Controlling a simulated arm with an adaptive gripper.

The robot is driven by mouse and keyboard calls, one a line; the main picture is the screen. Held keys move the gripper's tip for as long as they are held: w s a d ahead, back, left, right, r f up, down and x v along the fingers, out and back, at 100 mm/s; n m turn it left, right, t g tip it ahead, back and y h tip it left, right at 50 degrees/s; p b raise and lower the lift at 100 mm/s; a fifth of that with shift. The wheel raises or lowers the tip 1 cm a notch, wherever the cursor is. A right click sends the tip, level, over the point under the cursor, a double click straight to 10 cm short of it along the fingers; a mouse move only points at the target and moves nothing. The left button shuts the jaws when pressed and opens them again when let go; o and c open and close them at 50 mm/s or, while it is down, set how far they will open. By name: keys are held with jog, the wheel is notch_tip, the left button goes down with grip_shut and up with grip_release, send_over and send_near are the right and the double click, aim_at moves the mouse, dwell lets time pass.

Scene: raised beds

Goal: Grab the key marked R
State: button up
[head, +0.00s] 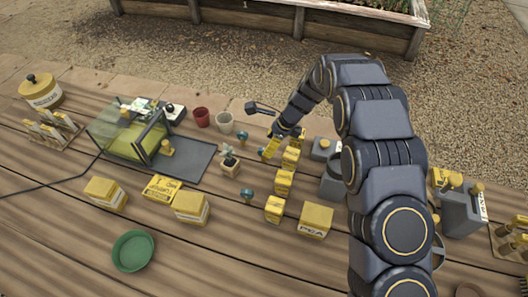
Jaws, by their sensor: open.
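I cannot make out a key marked R in the head view; the lettering on most small things is too small to read. My gripper (281,143) is at the end of the dark arm, pointing down over the middle of the wooden table. It is open, beside a row of small yellow boxes (284,181). I cannot tell whether it touches the nearest one. My arm hides part of the table on the right.
A glass-sided case (125,135) with a grey mat (188,160) stands at left, near red (201,117) and pale cups (224,122). A green dish (132,250) lies front left. A box lettered PEA (315,220) stands near my arm. The table's front middle is clear.

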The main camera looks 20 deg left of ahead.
aim_at(261, 155)
jog(key=x, duration=0.2)
jog(key=shift+a+f, duration=0.15)
jog(key=shift+f, duration=0.15)
jog(key=x, duration=0.5)
jog(key=shift+w, duration=0.4)
grip_shut()
